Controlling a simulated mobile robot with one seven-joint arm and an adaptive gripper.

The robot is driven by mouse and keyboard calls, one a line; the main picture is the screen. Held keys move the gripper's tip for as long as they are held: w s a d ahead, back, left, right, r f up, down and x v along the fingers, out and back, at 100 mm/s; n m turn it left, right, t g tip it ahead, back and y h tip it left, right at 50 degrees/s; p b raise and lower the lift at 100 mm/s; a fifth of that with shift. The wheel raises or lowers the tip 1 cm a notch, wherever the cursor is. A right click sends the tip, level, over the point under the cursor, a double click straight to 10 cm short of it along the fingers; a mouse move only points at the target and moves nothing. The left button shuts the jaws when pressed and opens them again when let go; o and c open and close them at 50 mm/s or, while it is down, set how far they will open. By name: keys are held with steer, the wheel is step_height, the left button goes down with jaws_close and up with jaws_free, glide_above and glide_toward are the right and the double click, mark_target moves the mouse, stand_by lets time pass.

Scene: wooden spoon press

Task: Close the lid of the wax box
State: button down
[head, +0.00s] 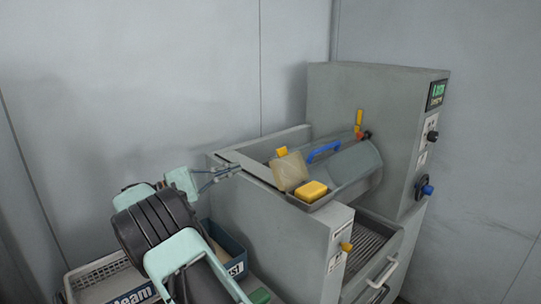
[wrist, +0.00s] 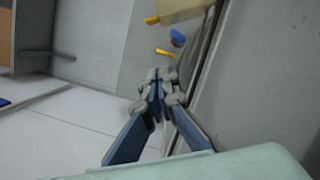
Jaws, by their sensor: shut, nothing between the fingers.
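The wax box (head: 325,200) is a small grey tray on the machine's top front edge, with a yellow wax block (head: 313,190) in it. A tan panel with a yellow knob, which looks like its lid (head: 289,172), stands raised at the box's left side. The lid also shows at the top edge of the wrist view (wrist: 188,9). My gripper (head: 238,169) is shut and empty, left of the raised lid and apart from it, over the machine's left rim. In the wrist view its fingertips (wrist: 158,78) are together and point towards the lid.
The grey machine (head: 285,225) has a curved cover (head: 355,168) with a blue handle (head: 325,150) right of the lid. A tall control housing (head: 375,105) stands behind. A white basket (head: 100,280) and a dark blue bin (head: 228,245) are below my arm. Walls close in behind.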

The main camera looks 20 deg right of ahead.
mark_target(288, 166)
steer(key=p+x, duration=0.2)
steer(key=x, duration=0.8)
steer(key=shift+s+d+r, duration=0.1)
steer(key=shift+d, duration=0.1)
steer(key=shift+s+d+r+p, duration=0.2)
steer(key=shift+s+r, duration=0.15)
steer(key=shift+s, duration=0.25)
steer(key=shift+s+d+r+p, duration=0.15)
steer(key=shift+s+r, duration=0.2)
steer(key=shift+s, duration=0.2)
steer(key=shift+s+d+r, duration=0.1)
steer(key=shift+s+r, duration=0.1)
steer(key=shift+s, duration=0.25)
steer(key=shift+s+m+b, duration=0.1)
steer(key=shift+m+b, duration=0.2)
